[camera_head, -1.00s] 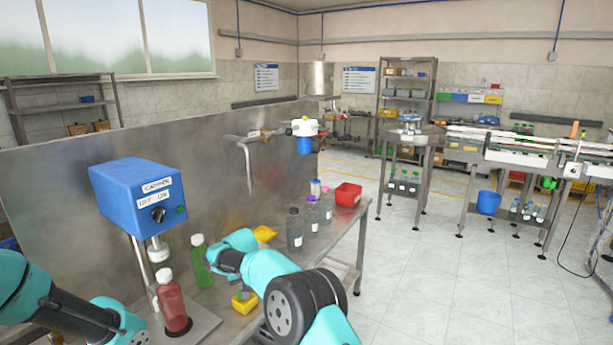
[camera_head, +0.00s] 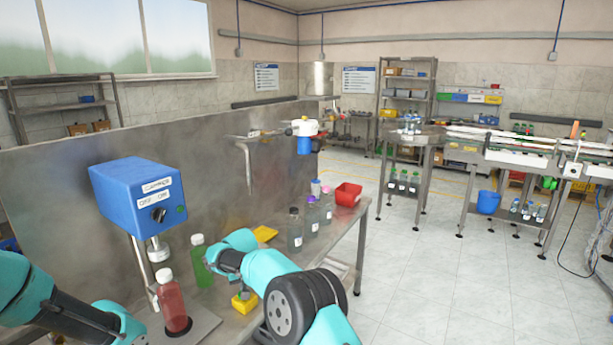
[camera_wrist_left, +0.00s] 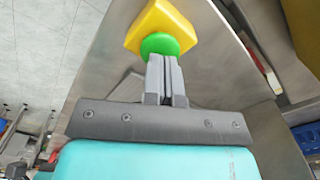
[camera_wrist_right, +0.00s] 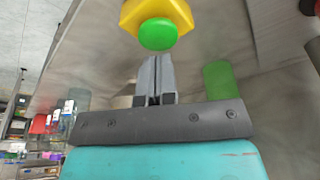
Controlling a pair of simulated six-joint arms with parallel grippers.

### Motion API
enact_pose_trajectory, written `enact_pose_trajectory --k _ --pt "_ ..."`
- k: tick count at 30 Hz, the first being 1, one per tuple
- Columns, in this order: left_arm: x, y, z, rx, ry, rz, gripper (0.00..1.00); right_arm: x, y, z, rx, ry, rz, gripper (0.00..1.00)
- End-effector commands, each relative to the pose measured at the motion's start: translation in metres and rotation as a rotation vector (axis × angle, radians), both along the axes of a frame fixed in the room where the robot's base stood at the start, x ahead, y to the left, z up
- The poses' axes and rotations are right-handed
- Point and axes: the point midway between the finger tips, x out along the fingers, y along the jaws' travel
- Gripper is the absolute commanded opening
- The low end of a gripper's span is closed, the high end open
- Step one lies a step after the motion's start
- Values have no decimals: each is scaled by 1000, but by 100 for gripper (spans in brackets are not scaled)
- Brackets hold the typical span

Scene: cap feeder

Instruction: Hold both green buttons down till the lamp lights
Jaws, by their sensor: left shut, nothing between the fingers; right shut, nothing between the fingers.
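In the left wrist view a green button (camera_wrist_left: 160,45) sits on a yellow housing (camera_wrist_left: 160,22). My left gripper (camera_wrist_left: 162,60) is shut and empty, its tips at the near edge of that button; I cannot tell whether they touch. In the right wrist view another green button (camera_wrist_right: 157,34) sits on a yellow housing (camera_wrist_right: 165,11). My right gripper (camera_wrist_right: 155,60) is shut and empty, its tips just short of the button in the picture. A yellow housing (camera_head: 244,303) shows in the head view beside my right arm. Both gripper tips are hidden there. I cannot make out a lit lamp.
A blue capper head (camera_head: 137,192) stands on the steel bench, with a red bottle (camera_head: 171,302) below it. A green bottle (camera_head: 200,262) stands beside my right arm.

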Motion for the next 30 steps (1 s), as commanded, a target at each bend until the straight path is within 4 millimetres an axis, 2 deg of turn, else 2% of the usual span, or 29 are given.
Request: enact_pose_trajectory --k 30 --pt "0 0 -10 0 1 0 0 0 0 0 0 0 0 0"
